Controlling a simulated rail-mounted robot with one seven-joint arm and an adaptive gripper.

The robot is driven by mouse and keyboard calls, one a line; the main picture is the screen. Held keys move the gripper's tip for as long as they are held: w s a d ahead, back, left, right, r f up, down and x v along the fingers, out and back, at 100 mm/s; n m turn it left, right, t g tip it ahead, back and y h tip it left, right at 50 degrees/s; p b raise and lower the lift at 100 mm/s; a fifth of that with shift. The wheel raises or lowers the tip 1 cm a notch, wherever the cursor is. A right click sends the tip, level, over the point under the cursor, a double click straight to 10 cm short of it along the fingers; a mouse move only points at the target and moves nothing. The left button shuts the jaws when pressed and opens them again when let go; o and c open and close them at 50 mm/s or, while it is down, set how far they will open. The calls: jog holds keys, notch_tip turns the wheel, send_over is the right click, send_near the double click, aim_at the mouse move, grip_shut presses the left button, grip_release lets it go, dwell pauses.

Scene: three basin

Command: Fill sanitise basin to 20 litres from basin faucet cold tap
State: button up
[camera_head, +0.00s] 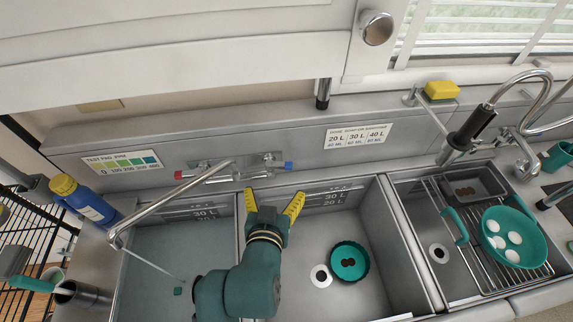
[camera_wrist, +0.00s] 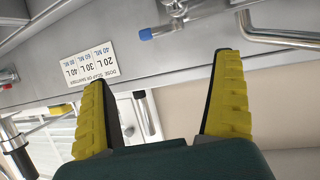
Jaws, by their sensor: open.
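The basin faucet (camera_head: 215,174) is mounted on the back ledge, with a red-tipped handle (camera_head: 179,174) on the left and the blue-tipped cold tap (camera_head: 288,165) on the right. Its long spout (camera_head: 165,203) swings over the left basin (camera_head: 143,267), and a thin stream appears to fall from it into that basin. Level marks (camera_head: 204,213) show on its back wall; the water height is unclear. My gripper (camera_head: 273,202) is open and empty, below the cold tap and apart from it. In the wrist view, the blue tip (camera_wrist: 146,35) lies beyond and between my open fingers (camera_wrist: 162,75).
The middle basin (camera_head: 380,270) holds a teal round item (camera_head: 348,261). The right basin holds a rack with a teal colander (camera_head: 492,237) of white round items. A blue bottle (camera_head: 88,204) stands at left. A dosing sign (camera_head: 358,136) is on the back panel.

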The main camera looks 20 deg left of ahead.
aim_at(281, 164)
jog(key=x, duration=1.4)
jog(key=shift+w+b, duration=0.25)
jog(key=shift+b, duration=0.15)
jog(key=c, duration=1)
